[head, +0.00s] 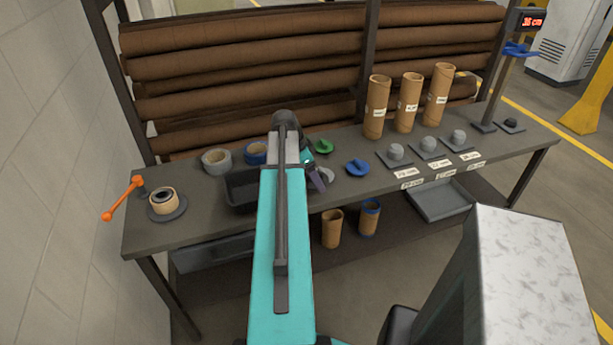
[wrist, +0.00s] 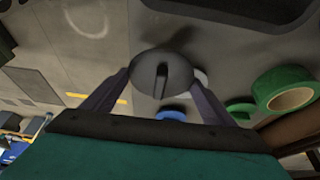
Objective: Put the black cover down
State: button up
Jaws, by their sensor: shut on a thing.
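My gripper (wrist: 163,80) is shut on the black cover (wrist: 150,68), a dark round disc with a raised ridge across its middle. One finger is on each side of it, and its face with the ridge shows in the wrist view. In the head view my gripper (head: 316,176) is over the middle of the workbench (head: 400,190), and my arm hides most of the cover there. The gap between the cover and the bench cannot be judged.
A black tray (head: 242,190) lies left of my arm, with tape rolls (head: 216,161) behind it. A green cover (head: 323,146) and a blue cover (head: 357,168) lie right of my gripper. Cardboard tubes (head: 408,102) stand farther right, behind grey plugs (head: 428,146). An orange crank (head: 122,199) is at the left.

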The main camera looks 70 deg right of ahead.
aim_at(306, 177)
jog(key=shift+w+d+f+p, duration=0.1)
jog(key=shift+w+d+p, duration=0.2)
jog(key=shift+w+d, duration=0.55)
jog(key=shift+w+d+f+p, duration=0.1)
jog(key=shift+w+d+p, duration=0.15)
jog(key=shift+w+d, duration=0.6)
jog(key=shift+w+a, duration=0.2)
jog(key=shift+a, duration=0.05)
jog(key=shift+f, duration=0.15)
jog(key=shift+a+f+p, duration=0.1)
jog(key=shift+f+p, duration=0.7)
jog(key=shift+f, duration=0.85)
jog(key=shift+c, duration=0.3)
jog(key=o, duration=1.1)
jog(key=shift+o, duration=0.2)
jog(key=shift+r, duration=0.1)
